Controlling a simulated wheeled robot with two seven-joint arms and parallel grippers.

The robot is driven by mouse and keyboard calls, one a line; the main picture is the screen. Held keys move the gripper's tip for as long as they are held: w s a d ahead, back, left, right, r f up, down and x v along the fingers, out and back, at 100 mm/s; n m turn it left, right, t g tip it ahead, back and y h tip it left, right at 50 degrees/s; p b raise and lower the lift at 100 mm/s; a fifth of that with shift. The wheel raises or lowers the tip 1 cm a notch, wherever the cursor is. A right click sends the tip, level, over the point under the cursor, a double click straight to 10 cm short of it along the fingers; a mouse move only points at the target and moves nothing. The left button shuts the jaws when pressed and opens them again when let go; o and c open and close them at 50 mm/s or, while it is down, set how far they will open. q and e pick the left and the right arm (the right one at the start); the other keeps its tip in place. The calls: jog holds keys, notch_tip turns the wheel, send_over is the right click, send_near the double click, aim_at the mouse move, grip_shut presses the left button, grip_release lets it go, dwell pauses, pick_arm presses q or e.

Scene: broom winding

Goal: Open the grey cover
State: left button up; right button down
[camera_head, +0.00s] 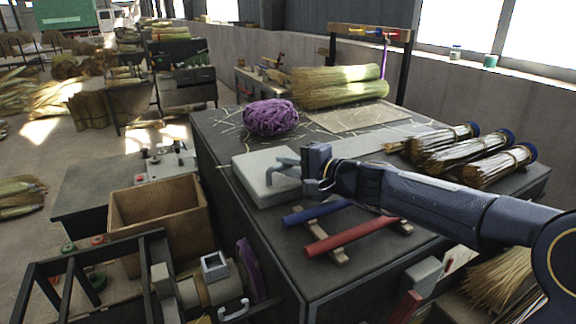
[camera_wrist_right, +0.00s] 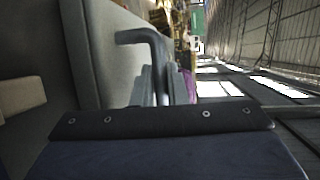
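The grey cover (camera_head: 256,190) is a pale, flat, box-like lid on the left part of the dark workbench. It looks closed and level. It also fills the left of the right wrist view (camera_wrist_right: 108,55), where a bent grey handle (camera_wrist_right: 140,37) stands out from it. My right gripper (camera_head: 284,171) is over the cover's right side, at the handle. In the right wrist view its fingers (camera_wrist_right: 162,88) lie on either side of the handle's lower leg, very close to it. I cannot tell whether they grip it. My left gripper is not in view.
A purple twine bundle (camera_head: 271,117) lies behind the cover. A blue bar (camera_head: 315,212) and a red bar (camera_head: 352,237) lie in front on the bench (camera_head: 262,236). Tied bristle bundles (camera_head: 445,148) lie right. A cardboard box (camera_head: 160,212) stands left.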

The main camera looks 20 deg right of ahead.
dwell(0.3)
jog(key=shift+w+r+p, duration=0.15)
jog(key=shift+r+p, duration=0.15)
jog(key=shift+r, duration=0.2)
jog(key=w+a+r+m+g+h+p, duration=0.1)
jog(key=w+r+g+p, duration=0.2)
jog(key=w+r+p, duration=0.3)
jog(key=shift+r+h, duration=0.3)
jog(key=shift+r, duration=0.7)
jog(key=shift+a, duration=0.1)
